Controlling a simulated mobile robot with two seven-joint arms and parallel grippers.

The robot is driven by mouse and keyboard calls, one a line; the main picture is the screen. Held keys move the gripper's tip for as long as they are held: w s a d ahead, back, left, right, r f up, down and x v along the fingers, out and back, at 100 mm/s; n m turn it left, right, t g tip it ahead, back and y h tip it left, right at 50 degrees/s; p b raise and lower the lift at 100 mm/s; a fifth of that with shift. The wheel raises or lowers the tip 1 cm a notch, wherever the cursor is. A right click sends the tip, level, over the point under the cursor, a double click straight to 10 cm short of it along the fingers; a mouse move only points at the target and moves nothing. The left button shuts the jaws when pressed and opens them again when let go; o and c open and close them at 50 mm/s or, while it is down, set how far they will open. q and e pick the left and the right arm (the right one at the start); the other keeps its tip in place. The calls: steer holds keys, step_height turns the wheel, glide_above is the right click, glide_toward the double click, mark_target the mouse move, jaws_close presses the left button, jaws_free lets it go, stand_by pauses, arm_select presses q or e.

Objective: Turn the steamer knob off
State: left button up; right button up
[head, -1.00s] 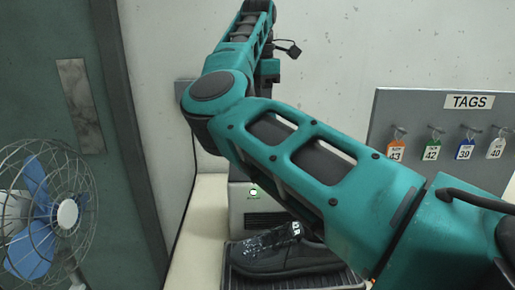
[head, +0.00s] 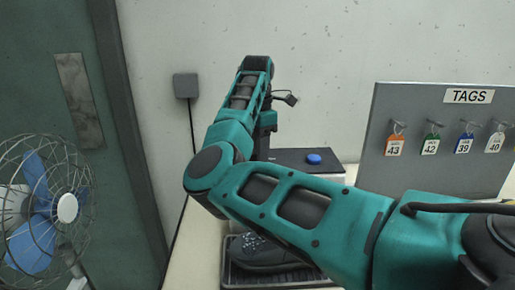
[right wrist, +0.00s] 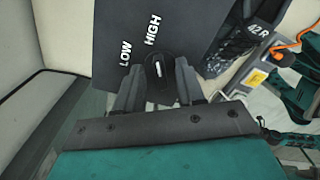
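The steamer (head: 330,168) stands on the bench, partly hidden behind my right arm in the head view. Its dark panel (right wrist: 185,18), marked LOW and HIGH, faces the right wrist camera. The black knob (right wrist: 159,69) with a white pointer line is on that panel, close to the two words. The fingers of my right gripper (right wrist: 160,82) stand apart, one on each side of the knob; I cannot tell whether they touch it. In the head view the right gripper's fingertips are hidden. My left gripper is not in view.
A dark shoe (head: 262,252) sits in a black tray (head: 285,279) under my right arm. A blue button (head: 314,158) is on the steamer's dark top. A grey TAGS board (head: 440,140) with several hanging tags stands at the right. A fan (head: 45,210) is at the left.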

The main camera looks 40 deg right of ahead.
steer(key=shift+f, duration=0.1)
jaws_close()
stand_by(0.3)
